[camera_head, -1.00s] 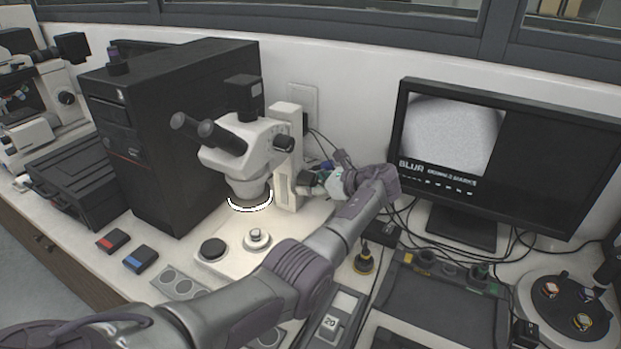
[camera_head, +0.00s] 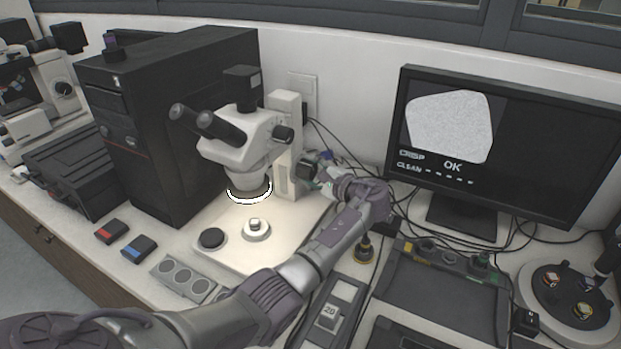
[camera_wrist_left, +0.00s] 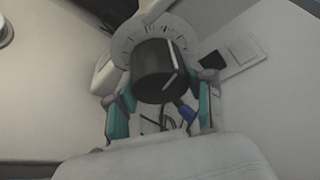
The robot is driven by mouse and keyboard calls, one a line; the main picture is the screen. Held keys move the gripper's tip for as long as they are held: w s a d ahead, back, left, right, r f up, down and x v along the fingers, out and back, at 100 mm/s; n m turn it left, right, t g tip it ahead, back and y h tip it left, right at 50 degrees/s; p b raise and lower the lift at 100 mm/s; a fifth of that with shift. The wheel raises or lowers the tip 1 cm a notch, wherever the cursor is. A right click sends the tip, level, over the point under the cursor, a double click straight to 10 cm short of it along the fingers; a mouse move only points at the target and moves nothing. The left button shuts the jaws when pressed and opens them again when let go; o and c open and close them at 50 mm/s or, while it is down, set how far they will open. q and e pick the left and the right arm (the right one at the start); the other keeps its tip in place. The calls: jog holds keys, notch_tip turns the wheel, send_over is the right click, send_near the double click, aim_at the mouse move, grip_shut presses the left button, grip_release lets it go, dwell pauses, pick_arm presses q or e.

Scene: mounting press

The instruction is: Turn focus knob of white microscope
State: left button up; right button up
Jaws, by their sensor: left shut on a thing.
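The white microscope (camera_head: 238,140) stands on its pale base, with a lit ring under its head and a small round sample on the stage. Its focus knob is on the right side of the column, mostly hidden by my gripper in the head view. In the left wrist view the black focus knob (camera_wrist_left: 160,72) with a white line shows before a graduated dial (camera_wrist_left: 140,38). My left gripper (camera_head: 312,174) is at the column's right side. Its teal fingers, also in the left wrist view (camera_wrist_left: 160,95), are shut on the knob from both sides. My right gripper is out of view.
A black computer tower (camera_head: 165,120) stands left of the microscope. Cables lie behind my arm. A grey tray (camera_head: 440,285) and a round holder (camera_head: 566,300) are at the front right.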

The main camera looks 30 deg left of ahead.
pick_arm(q)
jog(key=n+b, duration=0.1)
jog(key=b, duration=0.1)
jog(key=shift+f+n+t+y+b, duration=0.3)
jog(key=shift+f+n+b, duration=0.05)
jog(key=shift+n+b, duration=0.05)
jog(key=shift+r+n+y+b, duration=0.35)
jog(key=shift+n+b, duration=0.55)
jog(key=shift+b, duration=0.3)
jog(key=o, duration=1.2)
jog(key=shift+c, duration=0.2)
jog(key=shift+r, duration=0.1)
